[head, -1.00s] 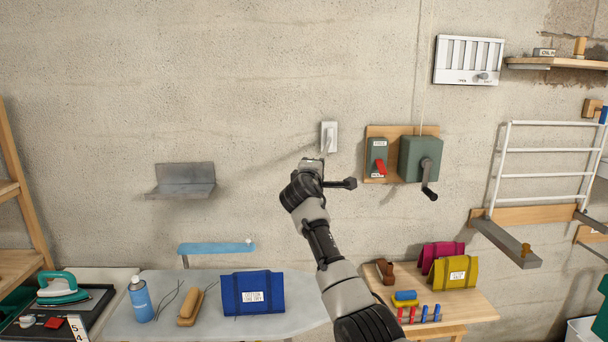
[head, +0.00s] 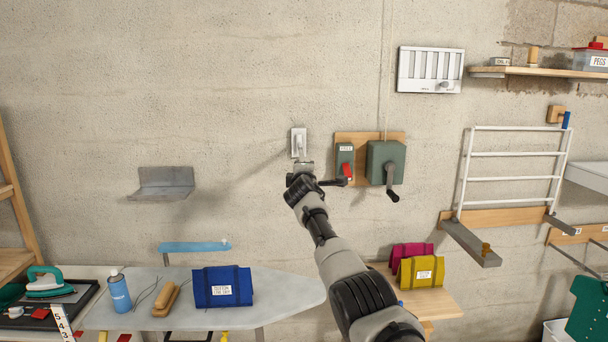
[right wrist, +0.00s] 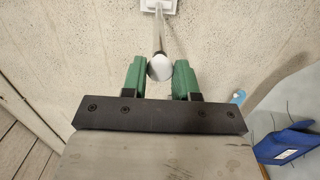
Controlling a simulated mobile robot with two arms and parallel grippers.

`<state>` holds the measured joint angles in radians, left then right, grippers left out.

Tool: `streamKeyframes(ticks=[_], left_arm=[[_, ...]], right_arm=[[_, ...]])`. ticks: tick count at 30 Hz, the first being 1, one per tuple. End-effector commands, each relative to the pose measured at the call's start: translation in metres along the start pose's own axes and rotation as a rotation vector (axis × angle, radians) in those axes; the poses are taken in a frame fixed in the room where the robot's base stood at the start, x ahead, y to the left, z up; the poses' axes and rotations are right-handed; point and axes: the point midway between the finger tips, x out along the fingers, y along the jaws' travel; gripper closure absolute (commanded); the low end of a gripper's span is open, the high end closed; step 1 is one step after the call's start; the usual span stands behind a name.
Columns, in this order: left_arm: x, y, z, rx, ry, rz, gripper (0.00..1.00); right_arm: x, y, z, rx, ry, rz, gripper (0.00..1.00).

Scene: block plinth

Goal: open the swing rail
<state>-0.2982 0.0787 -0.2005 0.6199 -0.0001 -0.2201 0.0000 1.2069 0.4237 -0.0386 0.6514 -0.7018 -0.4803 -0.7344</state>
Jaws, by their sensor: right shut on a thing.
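The swing rail (right wrist: 162,45) is a pale rod with a white rounded end, fixed to a small white wall plate (head: 299,138). In the right wrist view the rod runs from the plate (right wrist: 158,5) towards me. My right gripper (right wrist: 160,72) has its green fingers on either side of the white end and is shut on it. In the head view my right gripper (head: 304,170) is just below the plate and hides most of the rail. My left gripper is not in view.
A wooden board with a red-handled switch (head: 346,165) and a green crank box (head: 384,164) is close on the right. A metal shelf (head: 163,185) is on the left. Below are an ironing board (head: 275,292) and a blue pouch (head: 222,287).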

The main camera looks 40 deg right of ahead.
Motion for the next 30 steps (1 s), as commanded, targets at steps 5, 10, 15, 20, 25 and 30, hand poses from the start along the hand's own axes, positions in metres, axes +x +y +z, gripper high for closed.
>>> streamKeyframes(ticks=[5, 10, 15, 20, 25, 30], left_arm=[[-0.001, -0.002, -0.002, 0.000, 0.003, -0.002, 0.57], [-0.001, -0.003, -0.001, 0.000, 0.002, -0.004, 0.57], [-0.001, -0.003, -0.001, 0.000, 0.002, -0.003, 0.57], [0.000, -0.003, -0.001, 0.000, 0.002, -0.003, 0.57], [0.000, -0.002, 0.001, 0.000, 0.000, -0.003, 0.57], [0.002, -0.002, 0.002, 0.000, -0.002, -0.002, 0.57]], right_arm=[[0.000, 0.010, 0.000, 0.003, 0.005, 0.019, 1.00], [-0.001, 0.010, -0.001, 0.003, 0.005, 0.018, 0.57], [0.000, 0.007, -0.001, 0.002, 0.004, 0.012, 0.46], [-0.001, 0.005, -0.001, 0.002, 0.003, 0.009, 0.46], [-0.004, 0.004, -0.001, 0.002, 0.002, 0.010, 0.46], [-0.016, 0.003, -0.001, 0.001, 0.000, 0.011, 0.46]])
